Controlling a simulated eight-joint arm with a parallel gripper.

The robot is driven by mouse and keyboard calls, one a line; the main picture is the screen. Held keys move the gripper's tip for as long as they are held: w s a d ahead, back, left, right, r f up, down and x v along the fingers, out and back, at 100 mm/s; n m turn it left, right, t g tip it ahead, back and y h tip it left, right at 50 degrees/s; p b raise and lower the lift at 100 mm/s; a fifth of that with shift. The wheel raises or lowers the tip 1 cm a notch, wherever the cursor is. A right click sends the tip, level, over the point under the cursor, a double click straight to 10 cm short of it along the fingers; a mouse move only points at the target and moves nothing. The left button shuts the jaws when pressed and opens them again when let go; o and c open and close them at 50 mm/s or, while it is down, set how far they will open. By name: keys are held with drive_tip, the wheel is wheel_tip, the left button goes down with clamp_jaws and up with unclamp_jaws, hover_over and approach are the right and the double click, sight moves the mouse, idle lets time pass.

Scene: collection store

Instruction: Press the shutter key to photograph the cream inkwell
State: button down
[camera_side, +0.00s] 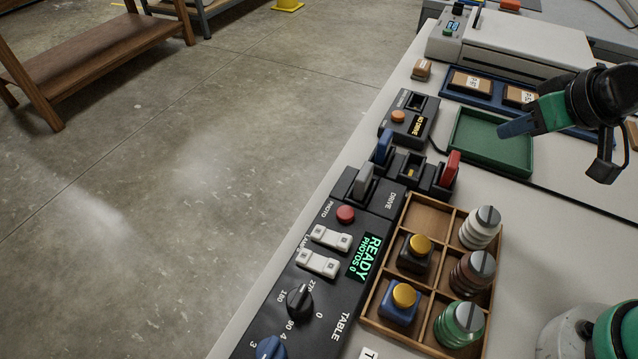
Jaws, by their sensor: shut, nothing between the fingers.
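The black control panel (262,318) has a red round button (346,214) beside the word PHOTO, likely the shutter key. Its green display (364,257) reads READY, PHOTOS 0. A cream ribbed jar (478,234) with a grey slotted cap stands upright in the back right compartment of the wooden box (431,199); it is the only cream vessel I see.
Brown and green jars, and black and blue bottles with yellow caps, share the box. Blue, grey and red upright levers (450,168) stand between panel and tray (513,158). A small black unit (409,121) has an orange button. Open floor lies left of the bench.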

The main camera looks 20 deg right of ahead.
drive_tip(key=w+a+y, duration=0.3)
drive_tip(key=a+y, duration=0.1)
drive_tip(key=a, duration=0.6)
drive_tip(key=n+g+y, duration=0.1)
drive_tip(key=y, duration=0.2)
hover_over(351, 215)
drive_tip(key=shift+f, duration=0.25)
drive_tip(key=shift+f, duration=0.1)
drive_tip(key=shift+f, duration=4.3)
drive_tip(key=shift+r, duration=0.1)
drive_tip(key=shift+r, duration=2.45)
